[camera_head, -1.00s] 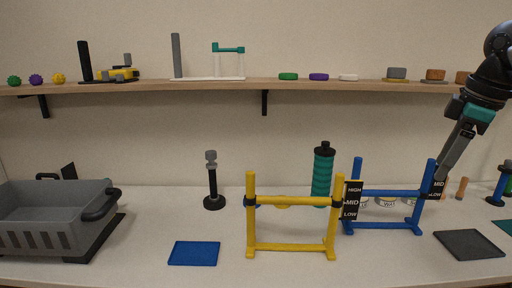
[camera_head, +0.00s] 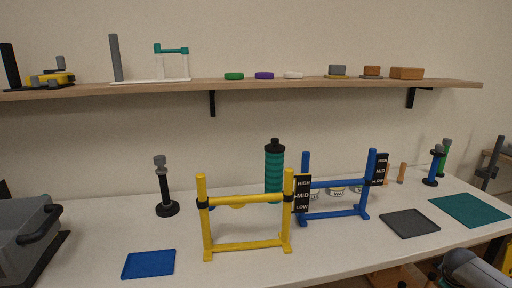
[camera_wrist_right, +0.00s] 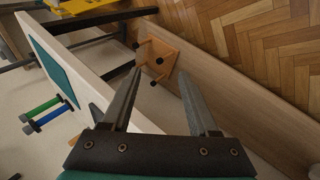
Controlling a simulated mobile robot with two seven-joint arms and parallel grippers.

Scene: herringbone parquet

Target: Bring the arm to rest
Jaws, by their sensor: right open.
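My right gripper (camera_wrist_right: 165,95) shows in the right wrist view with its two dark fingers apart and nothing between them. Beyond the fingers are the wall, a small wooden stool and the parquet floor. In the head view, part of my right arm (camera_head: 470,270) shows at the bottom right corner, low by the table's front edge; its gripper is out of that frame. My left gripper is in neither view.
A shelf (camera_head: 300,82) runs above. A wooden stool (camera_wrist_right: 158,60) stands beyond the fingers.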

